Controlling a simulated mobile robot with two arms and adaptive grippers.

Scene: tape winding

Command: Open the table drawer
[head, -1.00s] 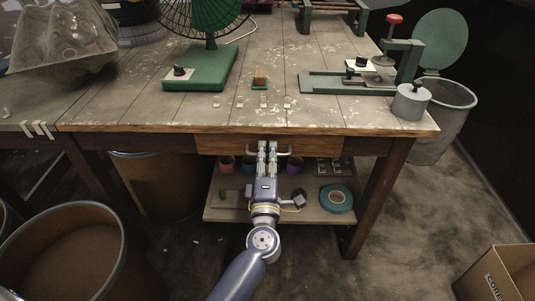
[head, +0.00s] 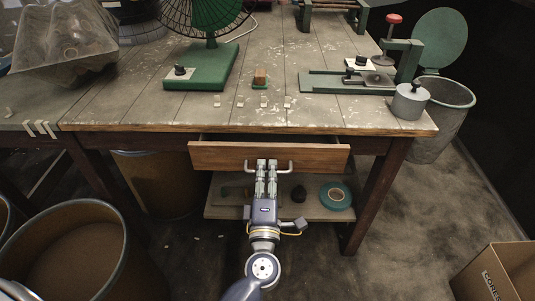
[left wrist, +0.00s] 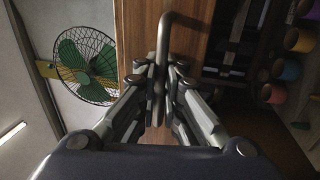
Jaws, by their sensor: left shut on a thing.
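The wooden table drawer (head: 225,157) is pulled partly out from under the tabletop, and a dark gap shows above its front. Its metal bar handle (head: 284,167) runs across the middle of the drawer front. My left gripper (head: 267,166) is at the handle, with its fingers shut on the bar. In the left wrist view, the handle (left wrist: 166,40) passes between the closed fingers in front of the brown drawer front (left wrist: 140,40). The fingers hide the middle of the handle. My right gripper is not in view.
The table (head: 130,112) carries a green fan (head: 208,65), a green clamp device (head: 350,82) and a metal weight (head: 410,101). Below, a shelf (head: 310,208) holds a teal tape roll (head: 335,196). Large bins (head: 65,250) stand left, and a cardboard box (head: 497,275) lower right.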

